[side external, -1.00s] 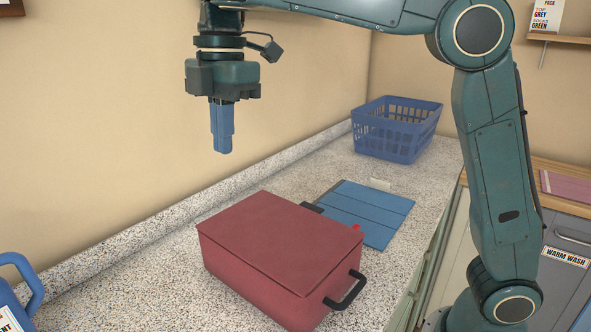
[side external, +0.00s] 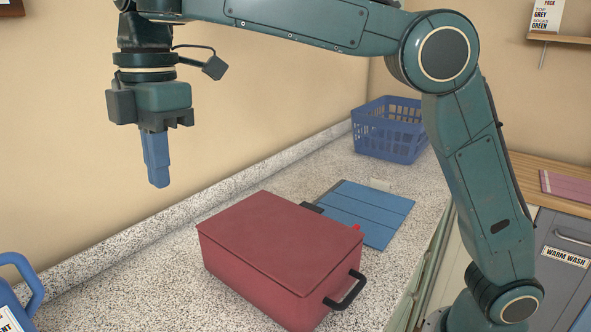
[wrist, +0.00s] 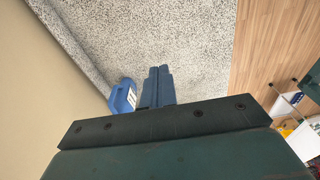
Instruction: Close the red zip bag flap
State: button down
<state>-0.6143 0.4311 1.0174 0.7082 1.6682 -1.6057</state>
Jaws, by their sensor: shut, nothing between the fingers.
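The red zip bag (side external: 270,270) stands on the speckled counter in the side view. Its flap (side external: 278,240) lies flat across the top, and no gap shows along the edges facing the camera. A small bright red tab (side external: 356,228) shows at the flap's far right corner. Black handles stick out at the near right end (side external: 346,291) and at the back. My gripper (side external: 159,184) is shut and empty, pointing down, above and to the left of the bag. The wrist view shows its blue fingers together (wrist: 158,72); the bag is not in that view.
A blue folded panel (side external: 368,215) lies behind the bag, with a blue basket (side external: 393,130) farther back. A blue jug (side external: 18,290) stands at the left edge and in the wrist view (wrist: 122,97). The wall (side external: 60,130) runs behind the counter.

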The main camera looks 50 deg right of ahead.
jog(key=shift+r, duration=3.8)
jog(key=shift+s+d+m+t, duration=0.7)
jog(key=shift+s+d+m, duration=1.25)
jog(key=shift+d, duration=2.15)
jog(key=shift+s+d+m+t, duration=0.7)
jog(key=shift+s+d+m, duration=1.25)
jog(key=shift+d, duration=2.15)
jog(key=s+d+f+m+t, duration=0.1)
jog(key=s+d+f+m, duration=0.3)
jog(key=s+f, duration=0.2)
jog(key=s+d+f+m+t+h, duration=0.1)
jog(key=s+d+f+m, duration=0.3)
jog(key=s+f, duration=0.3)
jog(key=shift+s+d+f+m+t, duration=0.2)
jog(key=shift+d+f+m+t, duration=0.15)
jog(key=shift+f, duration=0.7)
